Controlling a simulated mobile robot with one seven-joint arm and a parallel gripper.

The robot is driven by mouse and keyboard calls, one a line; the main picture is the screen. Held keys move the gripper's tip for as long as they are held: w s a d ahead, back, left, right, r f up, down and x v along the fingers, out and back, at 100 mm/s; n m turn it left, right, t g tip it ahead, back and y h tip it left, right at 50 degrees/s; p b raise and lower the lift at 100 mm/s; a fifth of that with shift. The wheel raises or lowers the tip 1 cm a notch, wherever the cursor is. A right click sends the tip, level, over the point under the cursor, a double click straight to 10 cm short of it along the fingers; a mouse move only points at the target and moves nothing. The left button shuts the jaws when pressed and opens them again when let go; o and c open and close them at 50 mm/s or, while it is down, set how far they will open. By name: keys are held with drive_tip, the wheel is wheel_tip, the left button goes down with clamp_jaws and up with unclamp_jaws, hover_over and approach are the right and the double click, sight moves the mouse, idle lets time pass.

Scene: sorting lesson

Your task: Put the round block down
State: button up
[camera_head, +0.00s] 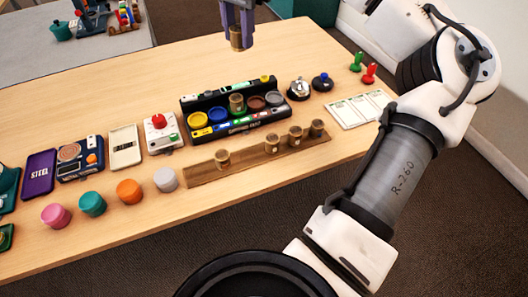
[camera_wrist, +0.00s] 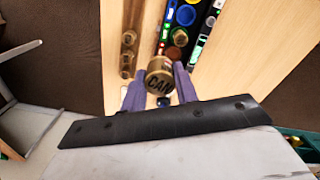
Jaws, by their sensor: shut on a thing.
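The round block (camera_head: 236,40) is a brass-brown cylinder held between the purple fingers of my gripper (camera_head: 238,25), high in the head view near the table's far side. In the wrist view the same round block (camera_wrist: 160,84) shows its end face with dark letters that look like "CAN". My gripper (camera_wrist: 160,76) is shut on it, one finger on each side. The block appears to be clear of the table; its exact height is hard to tell.
A black rack (camera_head: 188,107) with coloured round wells holds a similar cylinder (camera_head: 237,103). A wooden rail (camera_head: 245,160) in front carries several more. The table (camera_head: 150,65) behind the rack is clear.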

drive_tip(key=s+f+n+b, duration=0.2)
drive_tip(key=s+f+n, duration=0.15)
drive_tip(key=s, duration=0.45)
drive_tip(key=b, duration=0.2)
hover_over(248, 157)
wheel_tip(248, 157, down, 14)
drive_tip(key=shift+f, duration=2.6)
drive_tip(key=shift+f, duration=0.1)
drive_tip(key=shift+f+b, duration=0.15)
drive_tip(key=shift+b, duration=0.25)
drive_tip(key=o, duration=0.9)
drive_tip(key=shift+o, duration=0.2)
wheel_tip(248, 157, up, 12)
drive_tip(key=p, duration=0.1)
drive_tip(key=shift+r+p, duration=0.25)
drive_tip(key=shift+p, duration=0.05)
